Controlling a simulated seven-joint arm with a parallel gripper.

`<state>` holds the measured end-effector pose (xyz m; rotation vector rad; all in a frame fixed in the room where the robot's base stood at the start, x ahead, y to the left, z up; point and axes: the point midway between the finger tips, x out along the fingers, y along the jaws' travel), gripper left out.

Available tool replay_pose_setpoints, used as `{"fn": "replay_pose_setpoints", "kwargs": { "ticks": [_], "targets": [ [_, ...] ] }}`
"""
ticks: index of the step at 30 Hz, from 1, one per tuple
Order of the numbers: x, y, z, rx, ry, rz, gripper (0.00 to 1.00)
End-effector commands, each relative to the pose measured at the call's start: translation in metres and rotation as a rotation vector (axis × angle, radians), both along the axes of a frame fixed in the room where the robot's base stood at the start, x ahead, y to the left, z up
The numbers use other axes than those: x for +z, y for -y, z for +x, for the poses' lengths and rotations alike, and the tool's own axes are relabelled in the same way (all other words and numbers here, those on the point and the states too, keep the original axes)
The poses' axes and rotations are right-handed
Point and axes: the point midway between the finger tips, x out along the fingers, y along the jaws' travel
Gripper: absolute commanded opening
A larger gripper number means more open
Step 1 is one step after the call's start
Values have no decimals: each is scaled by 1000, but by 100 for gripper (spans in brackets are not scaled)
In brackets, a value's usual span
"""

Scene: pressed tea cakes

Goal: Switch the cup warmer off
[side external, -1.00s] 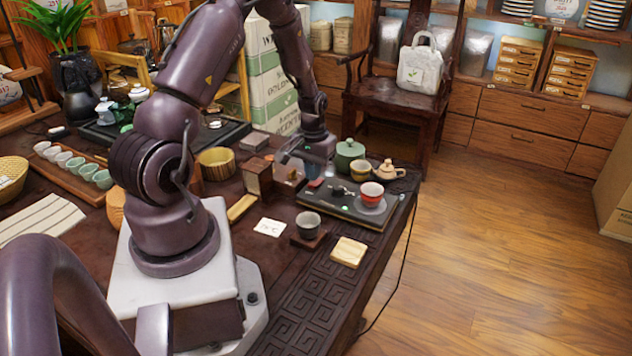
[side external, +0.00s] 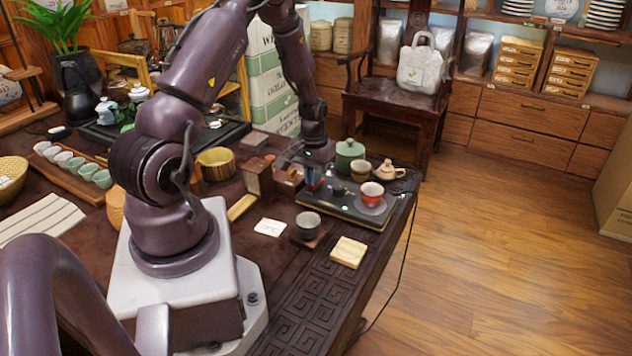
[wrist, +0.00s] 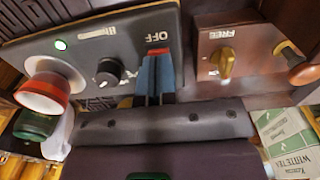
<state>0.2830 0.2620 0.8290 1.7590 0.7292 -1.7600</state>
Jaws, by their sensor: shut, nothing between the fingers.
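The cup warmer is a dark flat slab (side external: 372,218), also filling the upper left of the wrist view (wrist: 25,52).
A wooden box with a brass knob (wrist: 225,63) stands close right of the fingers in the wrist view. A green lidded pot (side external: 349,153), a yellow cup (side external: 360,170) and a small teapot (side external: 387,170) stand near the warmer. A grey cup (side external: 308,224) is in front.

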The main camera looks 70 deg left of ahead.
Motion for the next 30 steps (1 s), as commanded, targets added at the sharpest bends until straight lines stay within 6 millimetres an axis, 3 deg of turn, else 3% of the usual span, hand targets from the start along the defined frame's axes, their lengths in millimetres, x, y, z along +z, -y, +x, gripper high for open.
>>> {"fn": "replay_pose_setpoints", "kwargs": {
  "ticks": [13,30],
  "targets": [
    [-3,0,0,0,1,1,0],
    [41,0,0,0,2,2,0]
  ]
}}
